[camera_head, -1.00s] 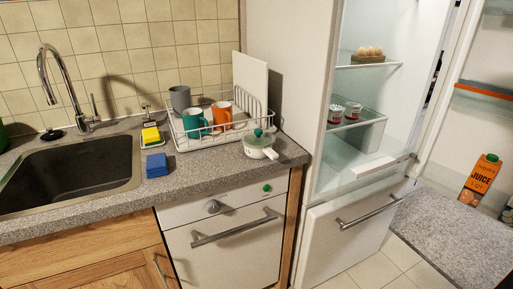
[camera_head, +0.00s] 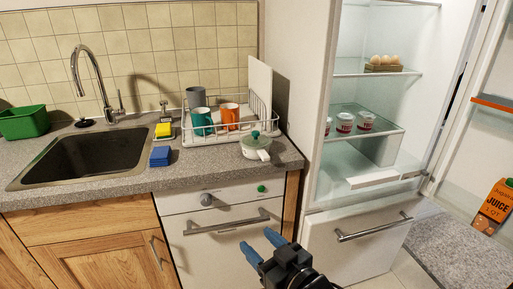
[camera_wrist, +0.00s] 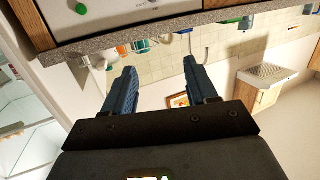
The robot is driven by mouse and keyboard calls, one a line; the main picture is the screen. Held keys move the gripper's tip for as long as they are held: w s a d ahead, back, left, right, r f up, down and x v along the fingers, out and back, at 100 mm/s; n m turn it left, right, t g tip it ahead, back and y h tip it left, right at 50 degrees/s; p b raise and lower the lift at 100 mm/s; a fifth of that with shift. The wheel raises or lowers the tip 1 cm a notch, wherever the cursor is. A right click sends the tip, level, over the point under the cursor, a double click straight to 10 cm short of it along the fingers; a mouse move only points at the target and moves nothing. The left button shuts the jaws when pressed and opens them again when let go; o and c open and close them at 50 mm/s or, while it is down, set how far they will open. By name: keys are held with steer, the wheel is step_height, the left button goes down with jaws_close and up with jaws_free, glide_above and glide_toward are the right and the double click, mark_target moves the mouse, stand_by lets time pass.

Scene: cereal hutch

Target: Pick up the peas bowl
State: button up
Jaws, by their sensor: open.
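I cannot make out a bowl of peas in either current view. A small white pot with a green-knobbed lid (camera_head: 256,148) stands on the counter by the dish rack; its contents are hidden. My gripper (camera_head: 260,243) is open and empty, with blue fingers, in front of the dishwasher and below the counter's front edge. In the wrist view my gripper (camera_wrist: 159,68) shows its two fingers apart with nothing between them; the picture is upside down.
The dish rack (camera_head: 226,133) holds several mugs. The sink (camera_head: 90,158) and green tub (camera_head: 24,122) are at left. The fridge (camera_head: 378,130) stands open at right, with eggs (camera_head: 385,62), lidded cups (camera_head: 345,122) and a juice carton (camera_head: 495,207) in its door.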

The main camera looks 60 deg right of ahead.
mark_target(267, 157)
steer(key=shift+w+d+r+m+g+h+p, duration=0.55)
steer(key=shift+w+d, duration=1.3)
steer(key=shift+d, duration=2.55)
steer(key=shift+w+d+r+m+g+h+p, duration=0.2)
steer(key=shift+w+d+r+m+h, duration=0.9)
steer(key=shift+d, duration=3.3)
steer(key=shift+w+d+r+m+g+h+p, duration=0.25)
steer(key=shift+w+d+r+h, duration=0.75)
steer(key=shift+w+d, duration=2.55)
steer(key=shift+s+d, duration=0.85)
steer(key=shift+s, duration=0.05)
steer(key=shift+c, duration=0.3)
jaws_close()
